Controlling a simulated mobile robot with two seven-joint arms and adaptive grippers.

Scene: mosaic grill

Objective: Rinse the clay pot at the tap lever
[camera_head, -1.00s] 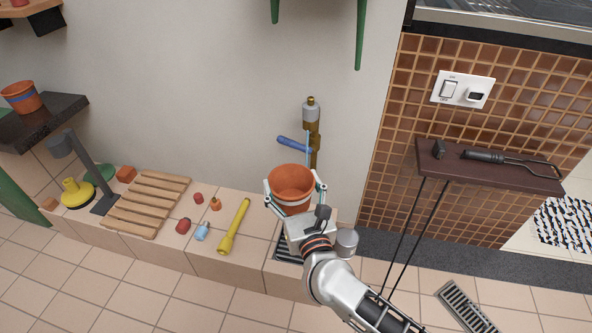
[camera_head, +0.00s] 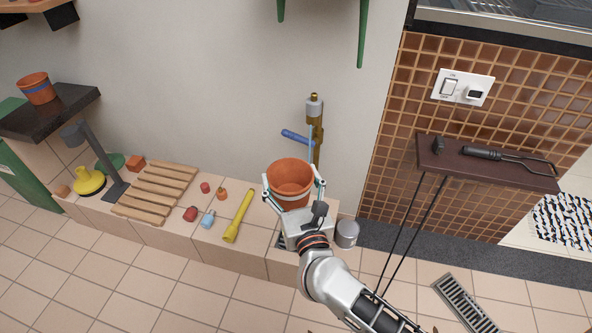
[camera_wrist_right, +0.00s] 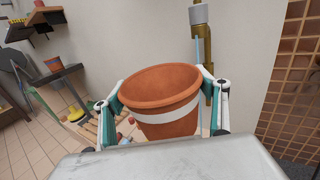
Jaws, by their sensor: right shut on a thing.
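The terracotta clay pot (camera_head: 290,176) has a white band, and its open mouth faces up. My right gripper (camera_head: 293,188) is shut on it, with one finger on each side. In the right wrist view the pot (camera_wrist_right: 160,100) sits slightly tilted between the fingers. The brass tap (camera_head: 315,122) with a grey top stands at the wall just behind the pot, its blue lever (camera_head: 296,136) pointing left. A thin pale-blue streak (camera_head: 311,95) runs down beside the tap; I cannot tell whether it reaches into the pot. My left gripper is out of view.
On the ledge to the left are a yellow tool (camera_head: 238,216), small red and blue items, and a wooden rack (camera_head: 155,193). A dark shelf (camera_head: 486,167) is right.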

